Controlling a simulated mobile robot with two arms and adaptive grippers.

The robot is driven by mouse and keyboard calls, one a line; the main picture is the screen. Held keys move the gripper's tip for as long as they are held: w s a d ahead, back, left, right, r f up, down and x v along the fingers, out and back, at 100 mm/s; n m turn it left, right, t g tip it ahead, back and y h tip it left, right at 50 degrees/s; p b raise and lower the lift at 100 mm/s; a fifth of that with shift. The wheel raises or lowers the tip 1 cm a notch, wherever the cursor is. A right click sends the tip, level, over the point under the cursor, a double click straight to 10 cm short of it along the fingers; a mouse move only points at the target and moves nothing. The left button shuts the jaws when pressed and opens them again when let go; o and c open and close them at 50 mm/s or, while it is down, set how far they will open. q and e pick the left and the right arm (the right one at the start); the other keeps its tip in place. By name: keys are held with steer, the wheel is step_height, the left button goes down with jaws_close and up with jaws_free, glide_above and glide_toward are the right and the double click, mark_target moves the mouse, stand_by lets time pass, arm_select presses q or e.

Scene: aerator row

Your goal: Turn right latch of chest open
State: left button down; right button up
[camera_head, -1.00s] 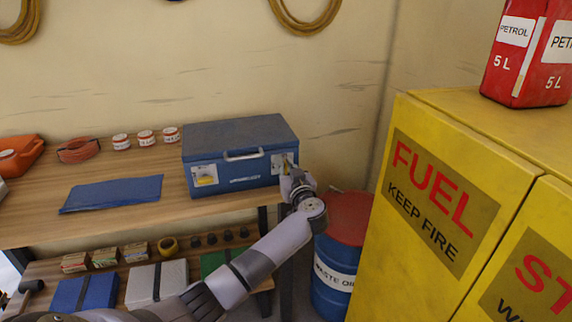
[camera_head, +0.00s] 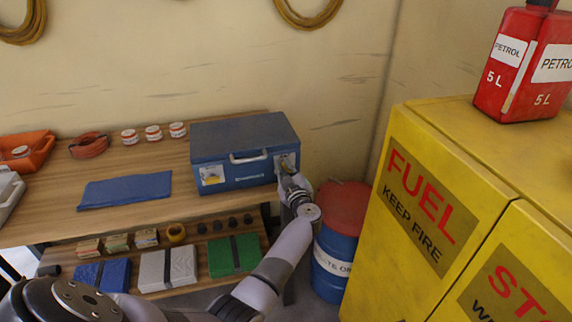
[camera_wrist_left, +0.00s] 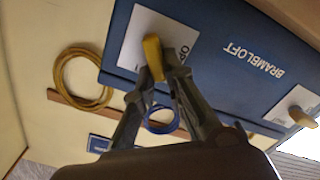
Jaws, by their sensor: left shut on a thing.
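The blue chest (camera_head: 243,130) stands on the wooden bench with its lid shut. Its left latch (camera_head: 211,176) is yellow on a white plate. The right latch (camera_head: 285,165) is at the front right corner, partly hidden by my left gripper (camera_head: 287,178). In the left wrist view, upside down, the yellow right latch (camera_wrist_left: 153,58) stands between the fingertips (camera_wrist_left: 156,88) over a partly covered printed label. The left gripper is shut on this latch. The other latch (camera_wrist_left: 302,116) shows at the right edge. My right gripper is not in view.
A yellow fuel cabinet (camera_head: 415,200) with a red petrol can (camera_head: 515,70) on top stands at the right. A blue waste oil barrel with a red lid (camera_head: 345,205) is close by my left arm. A blue cloth (camera_head: 125,190) lies left of the chest.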

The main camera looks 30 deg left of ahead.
arm_select(q)
steer(key=n, duration=0.2)
steer(key=shift+s+a+f+n+b, duration=0.1)
steer(key=shift+a+f+n+b, duration=0.05)
steer(key=shift+n+b, duration=0.2)
steer(key=n+b, duration=0.1)
steer(key=n, duration=0.1)
steer(key=n+b, duration=0.1)
steer(key=n, duration=0.2)
steer(key=f+n+b, duration=0.1)
steer(key=n, duration=0.1)
steer(key=shift+s+a+n, duration=0.15)
steer(key=shift+s+n, duration=0.05)
steer(key=shift+n, duration=0.45)
steer(key=c, duration=1.8)
jaws_free()
steer(key=shift+o, duration=0.8)
steer(key=shift+a+f, duration=0.1)
steer(key=shift+f, duration=0.05)
